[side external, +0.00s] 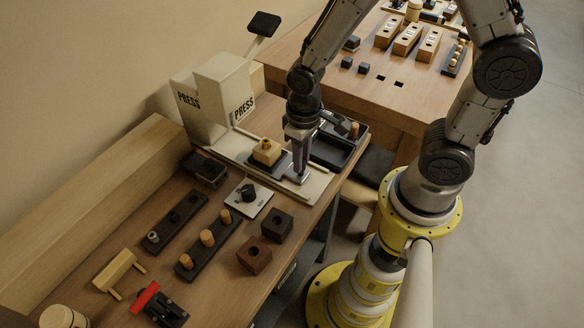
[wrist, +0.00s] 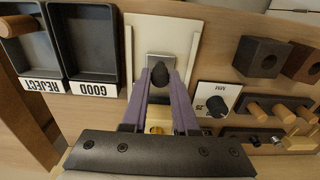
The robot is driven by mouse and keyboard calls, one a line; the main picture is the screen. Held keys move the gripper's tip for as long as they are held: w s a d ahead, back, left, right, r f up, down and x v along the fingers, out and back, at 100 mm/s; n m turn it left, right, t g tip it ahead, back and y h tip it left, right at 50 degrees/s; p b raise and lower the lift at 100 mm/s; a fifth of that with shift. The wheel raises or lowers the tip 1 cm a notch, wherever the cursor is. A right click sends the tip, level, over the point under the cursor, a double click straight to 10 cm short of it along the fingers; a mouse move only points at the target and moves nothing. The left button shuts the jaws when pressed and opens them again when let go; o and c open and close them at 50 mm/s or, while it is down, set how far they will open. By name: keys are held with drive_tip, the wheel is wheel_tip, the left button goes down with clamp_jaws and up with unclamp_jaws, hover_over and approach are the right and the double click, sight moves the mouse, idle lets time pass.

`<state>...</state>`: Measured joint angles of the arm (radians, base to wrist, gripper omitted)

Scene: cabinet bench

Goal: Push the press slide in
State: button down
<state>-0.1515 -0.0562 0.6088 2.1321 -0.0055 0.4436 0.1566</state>
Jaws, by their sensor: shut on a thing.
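The press slide (side external: 281,170) is a dark carriage on the cream base (side external: 319,186) of the press (side external: 223,96), out in front of the press body. A yellow wooden block (side external: 266,151) sits on it; a sliver of that block (wrist: 156,128) shows in the wrist view. A black knob (wrist: 159,73) stands on a silver plate (wrist: 172,59) at the slide's outer end. My gripper (side external: 301,174) points down at that end, with its purple fingers (wrist: 160,80) shut on the knob. The fingers hide most of the slide in the wrist view.
Two dark trays (wrist: 92,45) marked GOOD and REJECT lie beside the base. On its other side are a white dial plate (side external: 248,197), dark and brown blocks (side external: 254,255) and a peg rack (side external: 208,245). The press lever (side external: 263,25) stands raised behind.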

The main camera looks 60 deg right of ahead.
sight(270, 143)
drive_tip(key=shift+w+t, duration=0.5)
drive_tip(key=shift+w, duration=1.1)
drive_tip(key=shift+w+t, duration=1.1)
drive_tip(key=shift+w, duration=0.65)
drive_tip(key=shift+r, duration=0.1)
drive_tip(key=shift+w+r+t, duration=0.1)
drive_tip(key=shift+w+t, duration=0.6)
drive_tip(key=shift+w, duration=0.35)
drive_tip(key=c, duration=0.8)
unclamp_jaws()
drive_tip(key=shift+o, duration=0.4)
drive_tip(key=shift+s, duration=0.1)
